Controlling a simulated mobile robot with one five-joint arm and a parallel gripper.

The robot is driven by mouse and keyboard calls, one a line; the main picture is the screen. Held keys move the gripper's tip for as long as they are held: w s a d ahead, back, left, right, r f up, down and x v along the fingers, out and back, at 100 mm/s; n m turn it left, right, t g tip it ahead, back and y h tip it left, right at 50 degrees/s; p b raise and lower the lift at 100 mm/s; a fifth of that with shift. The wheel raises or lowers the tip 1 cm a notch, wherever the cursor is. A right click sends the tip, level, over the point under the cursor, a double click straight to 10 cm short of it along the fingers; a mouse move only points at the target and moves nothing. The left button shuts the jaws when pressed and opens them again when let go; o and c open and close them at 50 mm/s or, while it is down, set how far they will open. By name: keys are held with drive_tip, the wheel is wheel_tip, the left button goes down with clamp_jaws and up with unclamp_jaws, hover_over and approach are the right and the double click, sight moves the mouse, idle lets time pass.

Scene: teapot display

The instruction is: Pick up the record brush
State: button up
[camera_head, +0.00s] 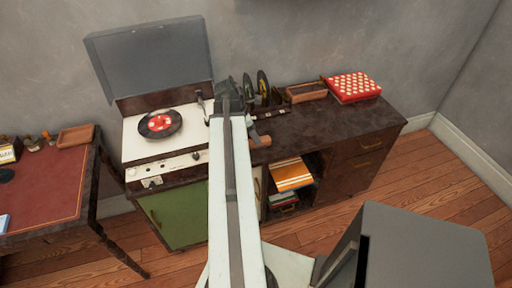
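My arm reaches forward over a dark cabinet (340,135). My gripper (247,90) is a small dark shape at the arm's far end, above the cabinet top near the record player. I cannot tell whether its fingers are open or shut. A small reddish-brown wooden piece (262,141) lies on the cabinet top just right of my arm, partly hidden by it. It may be the record brush, but it is too small to be sure. A thin dark item with a light spot (284,111) lies farther back.
A record player (130,150) with a raised grey lid (150,60) and a record (160,124) stands left of my arm. Upright discs (263,87), a wooden tray (306,92) and a red patterned box (352,87) stand behind and right. The cabinet's right front top is clear.

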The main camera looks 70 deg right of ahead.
drive_tip(key=b+x, duration=0.5)
drive_tip(key=shift+f, duration=0.2)
drive_tip(key=shift+r, duration=0.2)
drive_tip(key=shift+f, duration=0.15)
drive_tip(key=shift+c, duration=0.4)
clamp_jaws()
